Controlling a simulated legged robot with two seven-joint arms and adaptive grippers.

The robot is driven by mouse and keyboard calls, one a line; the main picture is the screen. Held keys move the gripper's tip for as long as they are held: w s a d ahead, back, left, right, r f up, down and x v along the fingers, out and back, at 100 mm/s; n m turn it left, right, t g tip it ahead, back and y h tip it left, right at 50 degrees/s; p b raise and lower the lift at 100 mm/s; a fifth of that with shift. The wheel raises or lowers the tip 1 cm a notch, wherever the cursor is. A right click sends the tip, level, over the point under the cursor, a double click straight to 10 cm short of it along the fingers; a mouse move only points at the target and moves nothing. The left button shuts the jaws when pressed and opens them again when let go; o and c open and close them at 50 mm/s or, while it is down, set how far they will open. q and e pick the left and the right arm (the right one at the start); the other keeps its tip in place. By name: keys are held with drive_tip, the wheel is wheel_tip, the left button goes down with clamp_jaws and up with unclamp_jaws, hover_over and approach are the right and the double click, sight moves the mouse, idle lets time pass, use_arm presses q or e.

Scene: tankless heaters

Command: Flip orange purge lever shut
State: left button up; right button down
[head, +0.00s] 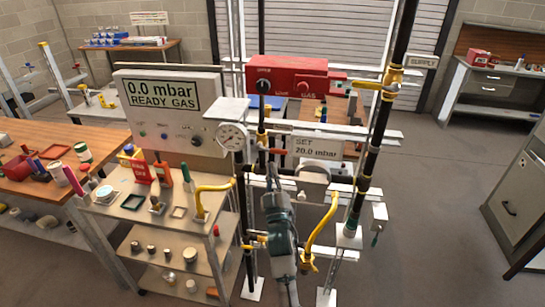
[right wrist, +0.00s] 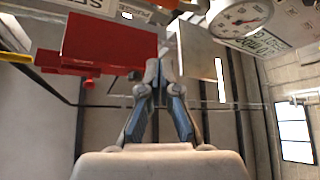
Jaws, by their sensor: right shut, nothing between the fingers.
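The orange purge lever (head: 279,151) is a small orange bar beside the round pressure gauge (head: 233,136), just left of the "SET 20.0 mbar" sign (head: 317,148). It lies roughly level in the head view. My right gripper (head: 272,170) reaches up from below, its tips a little under the lever; I cannot tell whether they touch it. In the right wrist view the fingers (right wrist: 158,70) are closed together with nothing between them. The gauge shows tilted at the top right there (right wrist: 240,15). My left gripper is not in view.
A red gas box (head: 290,77) sits above, and yellow-fitted black pipes (head: 370,150) rise at the right. A yellow bent pipe (head: 322,235) stands close right of my arm. A display panel (head: 165,110) reads "0.0 mbar READY GAS". A tool cart (head: 150,225) stands at left.

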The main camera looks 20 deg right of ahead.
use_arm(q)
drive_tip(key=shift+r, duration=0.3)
use_arm(e)
drive_tip(key=shift+s+a+f, duration=0.45)
drive_tip(key=shift+s+a, duration=0.05)
drive_tip(key=shift+s, duration=0.25)
